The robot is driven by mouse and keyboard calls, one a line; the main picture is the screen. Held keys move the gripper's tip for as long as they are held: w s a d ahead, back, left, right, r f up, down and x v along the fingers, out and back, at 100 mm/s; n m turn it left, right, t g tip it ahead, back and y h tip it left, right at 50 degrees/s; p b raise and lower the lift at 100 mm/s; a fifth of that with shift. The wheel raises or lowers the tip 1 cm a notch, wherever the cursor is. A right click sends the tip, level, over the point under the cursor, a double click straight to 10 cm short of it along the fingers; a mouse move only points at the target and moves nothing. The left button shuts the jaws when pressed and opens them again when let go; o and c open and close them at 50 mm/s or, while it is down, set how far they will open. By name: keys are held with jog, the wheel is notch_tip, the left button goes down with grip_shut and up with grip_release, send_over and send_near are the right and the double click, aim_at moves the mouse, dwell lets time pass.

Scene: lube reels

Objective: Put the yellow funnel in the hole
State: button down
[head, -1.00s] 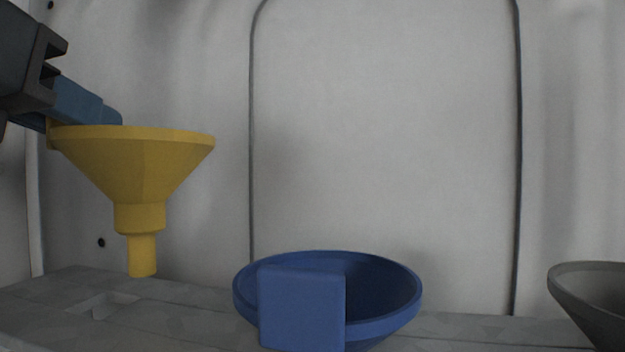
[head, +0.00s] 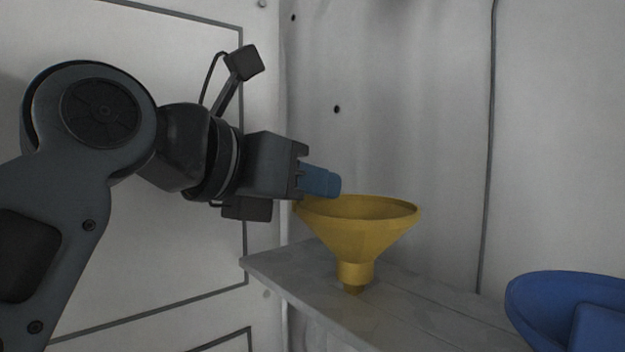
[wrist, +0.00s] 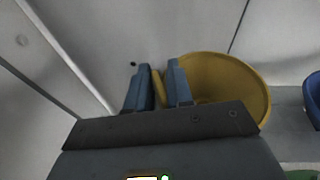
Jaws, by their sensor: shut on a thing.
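The yellow funnel (head: 358,235) is upright over the grey shelf (head: 300,280) near its left end; it also shows in the wrist view (wrist: 225,90). My gripper (head: 322,181) comes from the left and is shut on a tab at the funnel's rim; in the wrist view its two blue fingers (wrist: 158,88) stand either side of the yellow tab. Only a short length of the narrow spout shows below the collar, so its lower end looks sunk into the shelf. The hole itself is hidden; I cannot tell how deep the spout sits.
A blue funnel (head: 535,305) stands on the shelf to the right, apart from the yellow one; its edge shows in the wrist view (wrist: 313,98). A pale wall (head: 390,90) rises close behind the shelf. Bare shelf lies between the two funnels.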

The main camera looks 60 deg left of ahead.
jog(key=shift+f+b, duration=0.35)
jog(key=shift+f, duration=0.3)
jog(key=c, duration=1)
grip_release()
jog(key=shift+r, duration=0.1)
jog(key=shift+r, duration=0.2)
jog(key=b+v, duration=0.3)
jog(key=v, duration=0.9)
jog(key=shift+r, duration=0.3)
